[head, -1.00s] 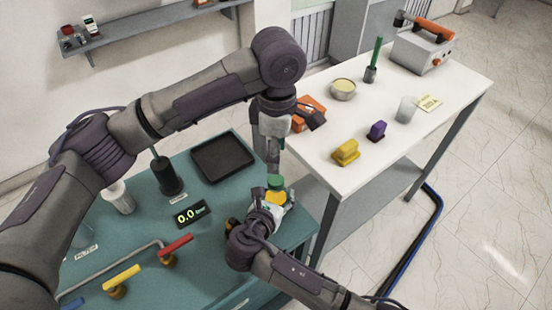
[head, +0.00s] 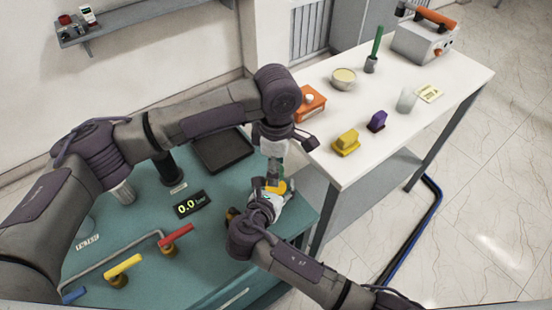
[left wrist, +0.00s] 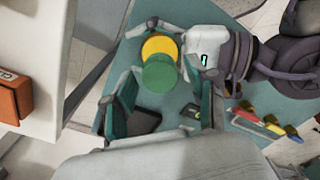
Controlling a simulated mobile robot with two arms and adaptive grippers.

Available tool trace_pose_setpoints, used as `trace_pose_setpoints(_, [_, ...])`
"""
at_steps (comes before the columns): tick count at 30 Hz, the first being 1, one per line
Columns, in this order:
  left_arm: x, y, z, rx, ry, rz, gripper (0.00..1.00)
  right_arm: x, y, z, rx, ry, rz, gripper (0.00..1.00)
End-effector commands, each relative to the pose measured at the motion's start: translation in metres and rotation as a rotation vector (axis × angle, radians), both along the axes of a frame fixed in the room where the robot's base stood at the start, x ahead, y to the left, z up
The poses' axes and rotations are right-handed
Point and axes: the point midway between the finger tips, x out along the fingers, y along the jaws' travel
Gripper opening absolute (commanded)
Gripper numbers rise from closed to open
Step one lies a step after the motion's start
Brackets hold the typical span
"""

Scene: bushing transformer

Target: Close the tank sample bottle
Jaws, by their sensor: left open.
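The sample bottle (head: 277,186) shows as a yellow body above the near right corner of the teal bench top. It also shows in the left wrist view (left wrist: 158,46), with a round green cap (left wrist: 160,76) in front of it toward my left gripper. I cannot tell whether the cap is tight. My left gripper (head: 273,173) points down just over the bottle. In the left wrist view its fingers (left wrist: 168,98) stand apart, one on each side of the cap. My right gripper (head: 266,199) is at the yellow body, its fingers around it, and looks shut on it.
The teal bench (head: 215,258) carries a black tray (head: 222,151), a pressure display (head: 189,204) reading 0.0, and red (head: 176,235) and yellow (head: 123,266) valve handles. A white table (head: 385,140) stands close on the right, with an orange box (head: 309,104) near its edge.

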Motion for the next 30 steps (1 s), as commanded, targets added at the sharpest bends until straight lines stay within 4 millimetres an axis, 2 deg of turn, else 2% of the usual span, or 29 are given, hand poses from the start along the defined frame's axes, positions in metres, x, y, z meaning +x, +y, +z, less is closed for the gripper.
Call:
trace_pose_setpoints(6, [0.0001,0.0002,-0.0003,0.000,0.000,0.001,0.58,-0.0010,0.0002,-0.0018,0.000,0.004,0.001,0.00])
trace_pose_setpoints(15, [0.0001,0.0002,0.0000,0.000,0.000,0.001,0.08,-0.0010,0.0002,-0.0019,0.000,0.004,0.001,0.00])
trace_pose_setpoints(17, [0.0001,0.0002,0.0000,0.000,0.000,0.001,0.00,-0.0010,0.0002,-0.0019,0.000,0.004,0.001,0.00])
trace_pose_setpoints(18, [0.0001,0.0001,0.0001,0.000,0.000,0.001,0.40,-0.0010,0.0002,-0.0019,0.000,0.004,0.001,0.00])
trace_pose_setpoints(22, [0.0001,0.0001,0.0001,0.000,0.000,0.000,0.62,-0.0010,0.0002,-0.0019,0.000,0.004,0.001,0.00])
trace_pose_setpoints(30, [0.0001,0.0001,0.0005,0.000,0.000,0.001,0.62,-0.0011,0.0002,-0.0020,0.000,0.004,0.001,0.00])
